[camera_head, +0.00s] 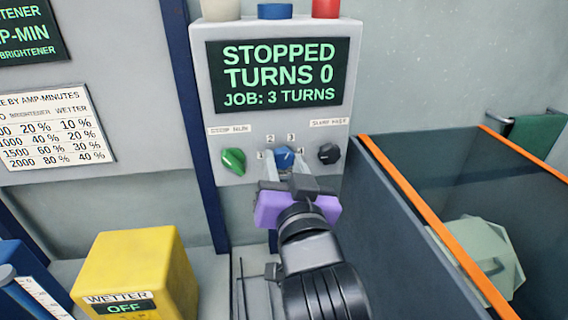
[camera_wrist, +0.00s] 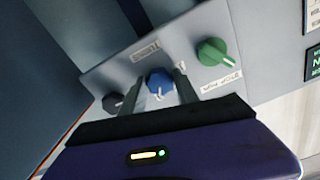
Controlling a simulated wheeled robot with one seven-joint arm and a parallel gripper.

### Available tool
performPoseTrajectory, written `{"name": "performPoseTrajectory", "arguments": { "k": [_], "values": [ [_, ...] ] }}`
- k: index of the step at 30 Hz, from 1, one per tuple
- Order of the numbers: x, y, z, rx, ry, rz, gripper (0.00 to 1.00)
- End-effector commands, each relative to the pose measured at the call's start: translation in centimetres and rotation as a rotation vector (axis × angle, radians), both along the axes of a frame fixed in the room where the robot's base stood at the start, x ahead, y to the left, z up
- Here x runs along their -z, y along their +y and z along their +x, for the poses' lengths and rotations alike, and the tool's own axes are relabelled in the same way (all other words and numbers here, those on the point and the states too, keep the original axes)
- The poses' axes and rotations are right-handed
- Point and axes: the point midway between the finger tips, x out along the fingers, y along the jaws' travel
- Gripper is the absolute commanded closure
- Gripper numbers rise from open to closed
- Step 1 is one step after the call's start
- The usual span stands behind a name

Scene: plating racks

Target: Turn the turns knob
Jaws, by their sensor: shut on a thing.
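The blue turns knob (camera_head: 284,156) sits on the grey control panel (camera_head: 228,100), between a green knob (camera_head: 233,161) and a black knob (camera_head: 328,153). Numbers 1 to 4 are printed around it. My gripper (camera_head: 284,168) reaches up to the panel with its fingers on either side of the blue knob and is shut on it. In the wrist view the blue knob (camera_wrist: 160,83) shows between my two fingers. Its pointer is partly hidden, so I cannot tell which number it marks. The panel display (camera_head: 279,75) reads "STOPPED", "TURNS 0" and "JOB: 3 TURNS".
A yellow box (camera_head: 135,265) labelled "WETTER" with an "OFF" display stands at lower left. An orange-edged tank (camera_head: 385,200) stands close to the right of my arm. A chart (camera_head: 52,128) hangs on the wall at left. Red and blue caps top the panel.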

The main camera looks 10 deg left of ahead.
Motion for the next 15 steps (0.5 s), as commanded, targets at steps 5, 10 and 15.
{"name": "performPoseTrajectory", "arguments": {
  "k": [5, 10, 15],
  "values": [
    [0.27, 0.04, -0.02, -0.001, 0.006, -0.003, 0.42],
    [0.15, 0.03, -0.01, 0.000, 0.003, -0.002, 0.42],
    [0.11, -0.03, -0.16, -0.001, 0.002, -0.001, 0.42]
  ]
}}
